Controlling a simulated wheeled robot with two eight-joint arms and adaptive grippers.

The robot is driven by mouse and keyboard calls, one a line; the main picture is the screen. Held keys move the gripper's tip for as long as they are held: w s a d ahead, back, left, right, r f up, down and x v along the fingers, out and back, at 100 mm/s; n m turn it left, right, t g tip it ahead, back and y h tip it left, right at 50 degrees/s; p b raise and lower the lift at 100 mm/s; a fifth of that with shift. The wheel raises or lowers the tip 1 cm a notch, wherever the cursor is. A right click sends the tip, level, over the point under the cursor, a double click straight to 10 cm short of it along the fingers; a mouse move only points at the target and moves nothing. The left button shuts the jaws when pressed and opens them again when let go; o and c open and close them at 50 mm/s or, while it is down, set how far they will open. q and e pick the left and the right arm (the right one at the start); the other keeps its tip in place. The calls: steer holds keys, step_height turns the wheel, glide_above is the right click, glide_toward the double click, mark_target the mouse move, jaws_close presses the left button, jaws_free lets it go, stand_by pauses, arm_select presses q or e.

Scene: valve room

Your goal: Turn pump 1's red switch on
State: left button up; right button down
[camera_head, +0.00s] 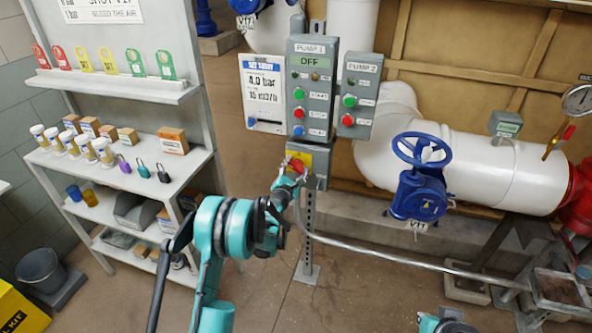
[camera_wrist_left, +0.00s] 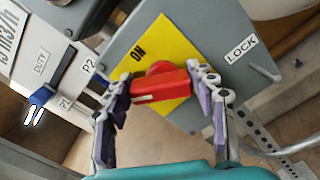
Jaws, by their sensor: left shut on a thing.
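Pump 1's red switch (camera_head: 298,164) is a rotary handle on a yellow plate, on a grey box below the PUMP 1 panel (camera_head: 313,88). In the left wrist view the red switch (camera_wrist_left: 160,84) lies across the yellow plate (camera_wrist_left: 172,48), with the word ON above and to its left. My left gripper (camera_wrist_left: 163,98) has its fingers on either side of the handle and is shut on it. In the head view my left gripper (camera_head: 289,179) partly covers the switch and its box. A teal part of my right arm shows at the bottom edge; its gripper is out of view.
The PUMP 1 display reads OFF. A PUMP 2 panel (camera_head: 359,95) stands close on the right. A blue valve wheel (camera_head: 422,150) sits on the white pipe (camera_head: 500,165). A hose (camera_head: 400,256) runs right from the post. Shelves (camera_head: 130,170) with small items stand left.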

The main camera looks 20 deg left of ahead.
arm_select(q)
steer(key=m+b, duration=0.1)
steer(key=m, duration=0.4)
steer(key=shift+d+f+m, duration=0.1)
steer(key=shift+d+m, duration=0.05)
steer(key=shift+m, duration=0.15)
steer(key=m+b, duration=0.1)
steer(key=m, duration=0.4)
steer(key=shift+d+b, duration=0.1)
steer(key=shift+b, duration=0.2)
steer(key=shift+m, duration=0.4)
steer(key=o, duration=1.2)
steer(key=shift+s, duration=0.1)
steer(key=s, duration=1.1)
steer(key=shift+s, duration=0.4)
